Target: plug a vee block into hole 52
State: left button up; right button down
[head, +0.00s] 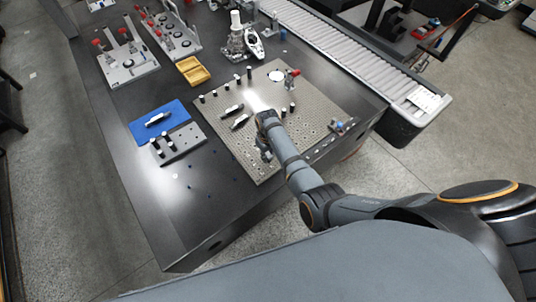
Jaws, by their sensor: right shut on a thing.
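The perforated fixture plate (318,108) lies on the dark table, with many small holes; hole numbers are too small to read. My right gripper (266,154) points down over the near part of the plate. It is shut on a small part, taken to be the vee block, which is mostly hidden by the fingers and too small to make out. I cannot tell whether the part touches the plate. My left gripper is not in view.
A grey pin rack (186,149), blue mat (142,128) and yellow tray (193,70) lie left. A conveyor (340,46) runs behind. The table's near left is mostly clear.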

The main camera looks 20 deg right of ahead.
aim_at(268, 154)
jog(key=shift+p, duration=0.55)
dwell(0.9)
jog(key=shift+f+b, duration=0.7)
jog(key=shift+f, duration=0.2)
dwell(0.4)
jog(key=c, duration=1.1)
grip_release()
jog(key=shift+c, duration=0.2)
notch_tip(268, 154, up, 12)
jog(key=shift+r, duration=0.1)
